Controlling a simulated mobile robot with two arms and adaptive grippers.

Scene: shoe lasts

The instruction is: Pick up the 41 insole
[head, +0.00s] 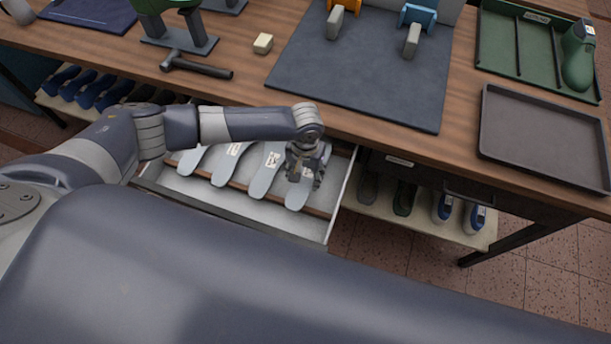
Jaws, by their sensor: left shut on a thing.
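Several pale grey insoles with small white labels lie side by side in an open drawer (225,217) below the workbench. My left gripper (300,184) is over the rightmost insole (296,199) and shut on it, hiding its upper part and any label there. The insole beside it (264,179) shows a label, but its number is too small to read. A further insole (230,163) lies to the left. My right gripper is not in view.
The workbench (240,95) above the drawer carries a hammer (195,67), a dark mat (360,80), an empty dark tray (545,138) and a green tray (520,50) holding a green shoe last (578,55). Several shoe lasts stand on the shelf (470,236) below.

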